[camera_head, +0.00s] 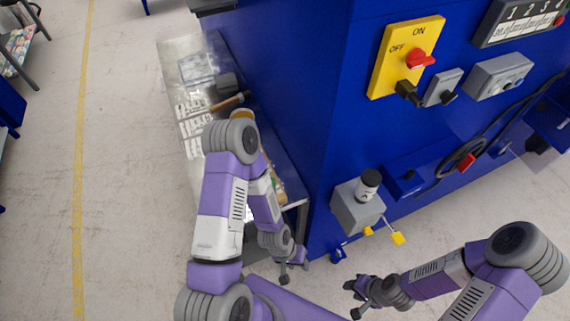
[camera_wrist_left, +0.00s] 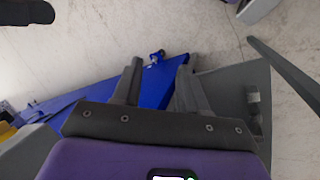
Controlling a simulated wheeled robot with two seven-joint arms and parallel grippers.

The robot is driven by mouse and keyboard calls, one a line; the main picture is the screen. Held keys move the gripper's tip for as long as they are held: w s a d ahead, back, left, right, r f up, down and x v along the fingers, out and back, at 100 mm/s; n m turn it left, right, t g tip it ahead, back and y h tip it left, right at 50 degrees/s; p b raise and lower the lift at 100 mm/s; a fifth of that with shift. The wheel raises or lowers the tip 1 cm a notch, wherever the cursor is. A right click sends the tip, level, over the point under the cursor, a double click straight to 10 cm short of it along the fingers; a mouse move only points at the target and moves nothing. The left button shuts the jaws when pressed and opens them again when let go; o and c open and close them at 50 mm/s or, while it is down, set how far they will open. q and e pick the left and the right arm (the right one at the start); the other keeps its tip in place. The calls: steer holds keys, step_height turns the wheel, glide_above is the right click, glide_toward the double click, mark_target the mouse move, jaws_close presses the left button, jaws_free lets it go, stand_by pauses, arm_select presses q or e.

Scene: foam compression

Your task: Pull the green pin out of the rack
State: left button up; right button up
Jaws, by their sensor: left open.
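I cannot make out the green pin or its rack in either view. A small green and tan patch (camera_head: 278,184) shows beside my left arm at the table edge, too covered to identify. My left gripper (camera_head: 294,273) points down near the foot of the blue machine (camera_head: 300,90). In the left wrist view its two fingers (camera_wrist_left: 158,80) are apart with nothing between them; blue machine surface and floor lie beyond. My right gripper (camera_head: 353,299) is low at the bottom centre, its fingertips apart and empty.
A metal table (camera_head: 180,60) with a hammer-like tool (camera_head: 230,102) runs along the machine's left side, partly behind my left arm. A grey box (camera_head: 356,207) with a dark-lidded jar and a yellow-tipped lever juts from the machine.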

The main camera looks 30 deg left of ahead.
arm_select(q)
steer(key=shift+w, duration=0.2)
steer(key=shift+s+r, duration=0.2)
steer(key=shift+s, duration=0.5)
steer(key=shift+o, duration=0.9)
steer(key=shift+r, duration=0.1)
step_height(320, 180, up, 27)
steer(key=n+y+p, duration=0.4)
steer(key=n+p, duration=0.3)
steer(key=p, duration=1)
glide_above(272, 180)
steer(key=shift+f, duration=0.2)
arm_select(e)
step_height(272, 180, up, 17)
steer(key=shift+s, duration=0.4)
arm_select(q)
steer(key=shift+f, duration=0.1)
arm_select(e)
steer(key=shift+f, duration=0.1)
arm_select(q)
step_height(272, 180, down, 9)
steer(key=b, duration=0.7)
arm_select(e)
step_height(272, 180, down, 7)
